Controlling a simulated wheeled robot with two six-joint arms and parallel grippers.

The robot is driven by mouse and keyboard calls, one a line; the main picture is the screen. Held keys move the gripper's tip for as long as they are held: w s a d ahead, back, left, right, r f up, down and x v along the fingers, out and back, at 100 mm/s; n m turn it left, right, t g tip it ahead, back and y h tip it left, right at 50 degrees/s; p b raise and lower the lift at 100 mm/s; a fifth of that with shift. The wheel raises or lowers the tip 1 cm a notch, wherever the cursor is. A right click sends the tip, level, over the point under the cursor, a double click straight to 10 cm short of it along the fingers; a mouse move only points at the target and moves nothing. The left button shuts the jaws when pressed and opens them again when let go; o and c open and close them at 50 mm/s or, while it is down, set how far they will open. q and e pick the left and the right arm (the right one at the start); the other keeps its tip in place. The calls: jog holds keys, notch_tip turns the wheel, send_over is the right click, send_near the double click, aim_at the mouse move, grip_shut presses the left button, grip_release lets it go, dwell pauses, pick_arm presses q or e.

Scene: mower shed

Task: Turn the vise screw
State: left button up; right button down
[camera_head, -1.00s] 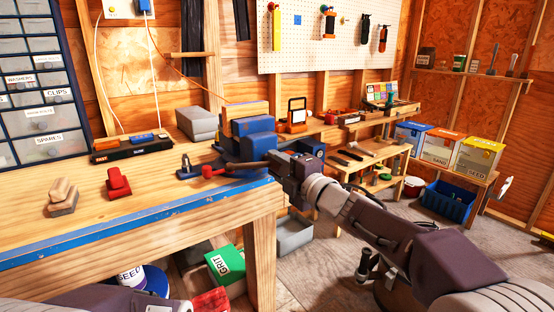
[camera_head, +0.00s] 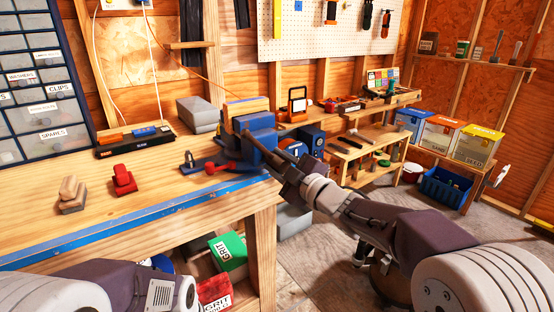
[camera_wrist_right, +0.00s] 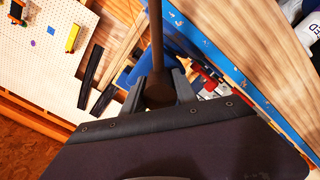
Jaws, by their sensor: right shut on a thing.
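The blue vise (camera_head: 256,134) stands at the right front corner of the wooden workbench (camera_head: 110,235). Its dark brown handle bar (camera_head: 256,146) slants from upper left down to the right in the head view. My right gripper (camera_head: 283,167) is shut at the front of the vise, on the handle's round brown hub. In the right wrist view, the bar (camera_wrist_right: 157,40) runs up from the hub (camera_wrist_right: 159,91), which sits between my right gripper's fingers. Part of the screw is hidden by the gripper. My left gripper is out of view; only part of that arm shows at bottom left.
A red block (camera_head: 123,180) and a wooden block (camera_head: 72,194) lie on the bench left of the vise. A low shelf (camera_head: 360,150) is at the right.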

jog(key=shift+f, duration=0.25)
jog(key=c, duration=1)
grip_release()
jog(key=shift+o, duration=0.2)
jog(key=shift+s+r, duration=0.1)
jog(key=shift+r, duration=0.05)
jog(key=shift+s+d, duration=0.1)
jog(key=shift+d, duration=0.05)
jog(key=p+v, duration=0.1)
jog(key=v, duration=0.7)
jog(key=shift+r, duration=0.1)
jog(key=shift+s+d, duration=0.2)
jog(key=shift+s, duration=0.1)
